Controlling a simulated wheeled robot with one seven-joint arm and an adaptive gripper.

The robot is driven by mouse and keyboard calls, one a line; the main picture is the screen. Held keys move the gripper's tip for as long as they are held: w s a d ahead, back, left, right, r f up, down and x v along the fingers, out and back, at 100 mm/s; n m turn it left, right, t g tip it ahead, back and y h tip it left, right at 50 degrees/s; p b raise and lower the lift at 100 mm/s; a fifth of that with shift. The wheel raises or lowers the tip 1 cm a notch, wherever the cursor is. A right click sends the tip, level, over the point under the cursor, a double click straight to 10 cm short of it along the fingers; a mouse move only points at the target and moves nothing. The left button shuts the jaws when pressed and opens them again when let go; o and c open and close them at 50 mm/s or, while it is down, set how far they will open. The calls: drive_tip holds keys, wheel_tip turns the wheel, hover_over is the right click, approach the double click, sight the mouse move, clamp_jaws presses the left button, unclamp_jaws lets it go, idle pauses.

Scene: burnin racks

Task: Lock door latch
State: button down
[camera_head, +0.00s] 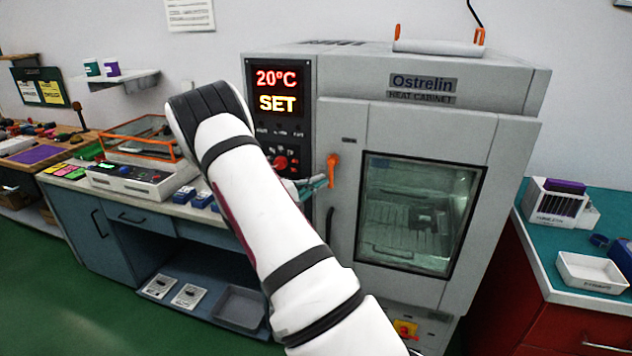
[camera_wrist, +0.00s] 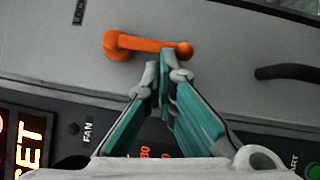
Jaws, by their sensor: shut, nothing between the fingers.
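The door latch (camera_head: 332,170) is an orange handle on the upper left of the heat cabinet's grey door (camera_head: 430,118). In the head view it hangs roughly straight down from its pivot. In the wrist view the latch (camera_wrist: 148,45) lies across the picture, its large round pivot end at left. My gripper (camera_head: 322,181), with teal fingers, is just left of the latch's lower end. In the wrist view my gripper (camera_wrist: 162,78) is shut and empty, its tips close to the latch's free end. I cannot tell whether they touch it.
The control panel (camera_head: 279,115) reads 20°C and SET, left of the door. A black door handle (camera_head: 329,225) is below the latch; it also shows in the wrist view (camera_wrist: 287,73). The door's window (camera_head: 418,212) is right of them. A bench (camera_head: 120,235) stands at left.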

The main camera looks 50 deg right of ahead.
drive_tip(key=shift+s+f+n+h, duration=0.15)
drive_tip(key=shift+n+h, duration=0.25)
drive_tip(key=s+n+t+h, duration=0.1)
drive_tip(key=n, duration=0.2)
drive_tip(key=s+d+n+t+h+p, duration=0.1)
drive_tip(key=n, duration=0.2)
drive_tip(key=s+n+t+h+p, duration=0.1)
drive_tip(key=s+n, duration=0.1)
drive_tip(key=n, duration=0.1)
drive_tip(key=shift+d+f+t+h, duration=0.3)
drive_tip(key=shift+d+h, duration=0.05)
drive_tip(key=shift+h, duration=0.05)
drive_tip(key=n+t+p, duration=0.1)
drive_tip(key=n, duration=0.1)
drive_tip(key=s+n+t+p, duration=0.1)
drive_tip(key=n+t, duration=0.1)
drive_tip(key=s+n+t+p, duration=0.1)
drive_tip(key=n, duration=0.2)
drive_tip(key=shift+d+r+t+h, duration=0.3)
drive_tip(key=shift+d+r+h, duration=0.1)
drive_tip(key=shift+s+d+r+n+t+y+p, duration=0.15)
drive_tip(key=shift+n+t+p, duration=0.25)
drive_tip(key=shift+n+t, duration=0.5)
drive_tip(key=shift+s+r+n+t+y+p, duration=0.2)
drive_tip(key=shift+n+t+p, duration=0.35)
drive_tip(key=shift+n, duration=0.6)
drive_tip(key=shift+s+d+r+n+t+y+p, duration=0.15)
drive_tip(key=shift+s+r+n+t+p, duration=0.1)
drive_tip(key=shift+n+t, duration=1)
drive_tip(key=shift+n, duration=0.4)
